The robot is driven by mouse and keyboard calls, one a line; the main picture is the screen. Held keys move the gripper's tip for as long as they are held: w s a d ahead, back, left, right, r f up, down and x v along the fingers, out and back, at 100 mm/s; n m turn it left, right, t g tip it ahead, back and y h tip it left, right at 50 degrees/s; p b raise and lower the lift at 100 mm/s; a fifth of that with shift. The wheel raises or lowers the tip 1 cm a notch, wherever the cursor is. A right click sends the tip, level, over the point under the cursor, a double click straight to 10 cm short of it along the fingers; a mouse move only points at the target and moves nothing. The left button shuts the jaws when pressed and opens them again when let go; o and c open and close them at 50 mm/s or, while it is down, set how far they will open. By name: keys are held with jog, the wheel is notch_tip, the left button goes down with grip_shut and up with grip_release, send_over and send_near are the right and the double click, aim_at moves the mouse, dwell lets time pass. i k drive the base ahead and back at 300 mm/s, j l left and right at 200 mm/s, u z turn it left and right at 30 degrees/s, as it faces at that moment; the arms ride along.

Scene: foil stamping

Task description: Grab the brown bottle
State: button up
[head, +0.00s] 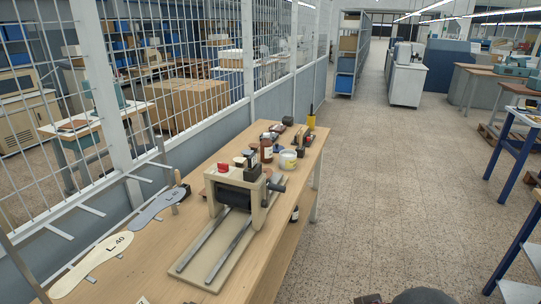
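A brown bottle (266,151) with a pale label stands upright on the wooden workbench (150,262), behind the stamping press (238,190). My gripper is not in view; only dark rounded parts, perhaps of my arm, show at the bottom edge.
A white tub (288,159) stands just right of the bottle, with several small items around and behind it. A yellow container (311,121) stands at the bench's far end.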

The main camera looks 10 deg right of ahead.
aim_at(266, 145)
jog(key=i+z, duration=0.3)
jog(key=i, duration=1.55)
